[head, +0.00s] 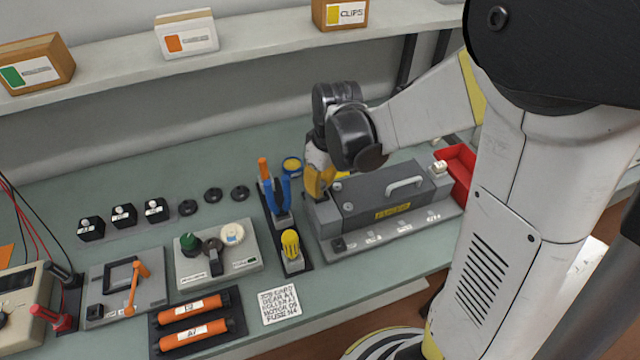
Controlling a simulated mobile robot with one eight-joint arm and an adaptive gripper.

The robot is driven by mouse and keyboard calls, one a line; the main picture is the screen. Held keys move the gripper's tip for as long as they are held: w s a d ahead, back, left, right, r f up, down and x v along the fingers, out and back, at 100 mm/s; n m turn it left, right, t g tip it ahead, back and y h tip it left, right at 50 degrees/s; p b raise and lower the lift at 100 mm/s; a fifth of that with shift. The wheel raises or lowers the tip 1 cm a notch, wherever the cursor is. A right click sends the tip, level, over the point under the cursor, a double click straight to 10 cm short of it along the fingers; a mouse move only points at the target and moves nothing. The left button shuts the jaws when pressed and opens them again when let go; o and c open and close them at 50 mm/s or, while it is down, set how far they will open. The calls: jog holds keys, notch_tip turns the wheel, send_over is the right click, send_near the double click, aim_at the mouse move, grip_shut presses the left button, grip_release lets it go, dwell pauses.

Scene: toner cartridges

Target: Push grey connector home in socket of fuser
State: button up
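The fuser (365,196) is a dark grey box with a light carry handle and a yellow label on its front. It sits on a grey base at the right part of the bench. My gripper (319,196) points down at the left end of the fuser, with its yellow part touching or just above that end. The grey connector and the socket cannot be made out; they may be hidden by my gripper. The fingertips are too small and covered to show whether they are open or shut.
A tool stand (290,265) with blue, orange and yellow handles stands close left of the fuser. A red tray (458,162) is at its right end. Boxes stand on the shelf (110,63) behind.

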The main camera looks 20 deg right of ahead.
jog(key=shift+f+b, duration=0.7)
jog(key=shift+f, duration=0.15)
grip_shut()
jog(key=o, duration=0.9)
grip_release()
jog(key=shift+o, duration=0.2)
jog(key=shift+r, duration=0.1)
notch_tip(320, 180, up, 12)
jog(key=s, duration=0.2)
jog(key=s+r+m+t, duration=0.1)
jog(key=s+m+t, duration=0.4)
jog(key=s, duration=0.5)
jog(key=shift+s+r+m+t+h, duration=0.2)
jog(key=shift+s+m+t+h, duration=0.1)
jog(key=shift+s+m+h, duration=0.15)
